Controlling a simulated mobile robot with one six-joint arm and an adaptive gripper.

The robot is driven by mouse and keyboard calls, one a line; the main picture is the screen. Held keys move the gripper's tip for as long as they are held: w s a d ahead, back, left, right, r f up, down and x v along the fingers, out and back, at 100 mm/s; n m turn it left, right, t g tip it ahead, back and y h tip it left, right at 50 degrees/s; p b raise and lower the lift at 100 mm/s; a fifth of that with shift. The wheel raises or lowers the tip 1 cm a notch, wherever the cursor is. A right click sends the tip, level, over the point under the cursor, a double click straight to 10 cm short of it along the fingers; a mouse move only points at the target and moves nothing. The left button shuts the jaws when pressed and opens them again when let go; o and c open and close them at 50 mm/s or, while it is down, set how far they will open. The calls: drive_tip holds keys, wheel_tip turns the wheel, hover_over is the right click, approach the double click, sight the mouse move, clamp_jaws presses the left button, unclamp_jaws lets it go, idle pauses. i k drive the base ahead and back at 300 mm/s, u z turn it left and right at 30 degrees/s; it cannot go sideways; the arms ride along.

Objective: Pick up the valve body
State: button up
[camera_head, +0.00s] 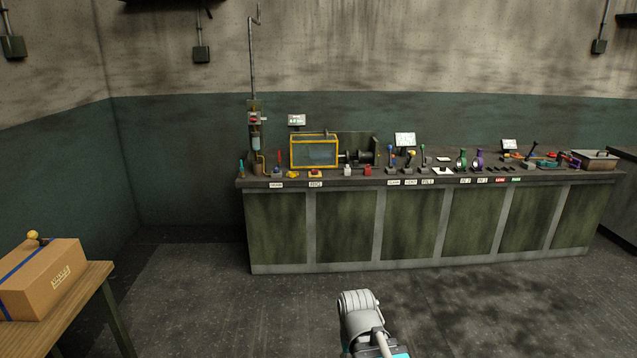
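No part can be surely told as the valve body at this size. Small parts stand along the long workbench (412,222), among them a green ring-shaped part (461,159) and a purple ring-shaped part (479,159) side by side on its right half. Small levers with coloured knobs (410,160) stand left of them. A grey rounded link of my arm shows at the bottom centre, well in front of the bench. My gripper is not in view.
A yellow-framed clear box (315,152) and a grey tray (595,159) stand on the bench. A cardboard box (40,282) sits on a wooden table (92,290) at the left. The floor (220,300) before the bench is clear.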

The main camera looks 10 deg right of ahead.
sight(460, 157)
drive_tip(key=u, duration=0.25)
drive_tip(key=i, duration=0.15)
drive_tip(key=z, duration=1.25)
drive_tip(key=i, duration=3.2)
